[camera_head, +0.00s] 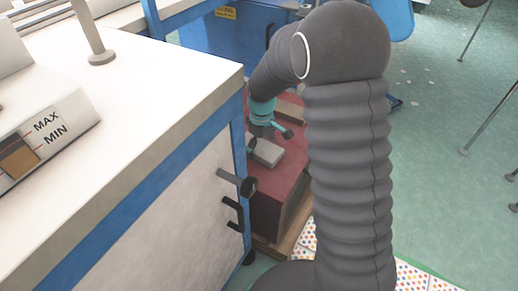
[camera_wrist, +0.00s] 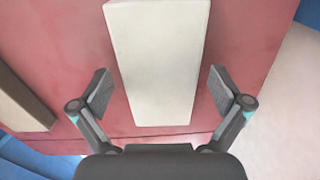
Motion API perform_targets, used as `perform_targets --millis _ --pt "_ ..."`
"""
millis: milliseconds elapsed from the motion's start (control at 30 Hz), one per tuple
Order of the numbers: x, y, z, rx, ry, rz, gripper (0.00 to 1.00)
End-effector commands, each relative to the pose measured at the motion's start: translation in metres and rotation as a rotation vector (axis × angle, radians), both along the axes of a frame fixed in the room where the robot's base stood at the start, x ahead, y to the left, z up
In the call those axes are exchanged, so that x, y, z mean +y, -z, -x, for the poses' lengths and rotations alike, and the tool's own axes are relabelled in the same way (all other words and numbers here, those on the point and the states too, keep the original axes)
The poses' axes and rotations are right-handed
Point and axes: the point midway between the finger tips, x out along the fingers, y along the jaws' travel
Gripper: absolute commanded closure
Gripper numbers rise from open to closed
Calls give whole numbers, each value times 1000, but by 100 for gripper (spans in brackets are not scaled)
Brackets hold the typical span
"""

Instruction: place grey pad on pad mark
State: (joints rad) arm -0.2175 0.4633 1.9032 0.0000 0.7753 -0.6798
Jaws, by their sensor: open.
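The grey pad (camera_head: 267,153) is a pale rectangular block lying flat on a dark red surface (camera_head: 275,190), beside the white-topped table. My gripper (camera_head: 268,139) is over the pad, pointing down. In the wrist view my gripper (camera_wrist: 160,92) is open, with one finger on each side of the pad and a visible gap on both sides. I cannot make out a pad mark in either view.
A second pale block (camera_wrist: 22,105) lies on the red surface at the left in the wrist view. The white table (camera_head: 150,75) with blue frame stands close on the left, with dark hooks (camera_head: 237,183) on its side.

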Motion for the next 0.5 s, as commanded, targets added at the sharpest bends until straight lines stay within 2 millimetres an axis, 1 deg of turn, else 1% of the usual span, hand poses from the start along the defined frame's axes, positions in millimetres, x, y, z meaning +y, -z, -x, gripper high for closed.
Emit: perform_targets --millis 133,167,200,267,300,367,400,433,467,500 --pt "0 0 0 0 0 0 0" --pt "0 0 0 0 0 0 3" --pt "0 0 0 0 0 0 12" --pt "0 0 0 0 0 0 28" --pt "0 0 0 0 0 0 38" --pt "0 0 0 0 0 0 52" --pt "0 0 0 0 0 0 57" --pt "0 0 0 0 0 0 57" --pt "0 0 0 0 0 0 63" --pt "0 0 0 0 0 0 63"
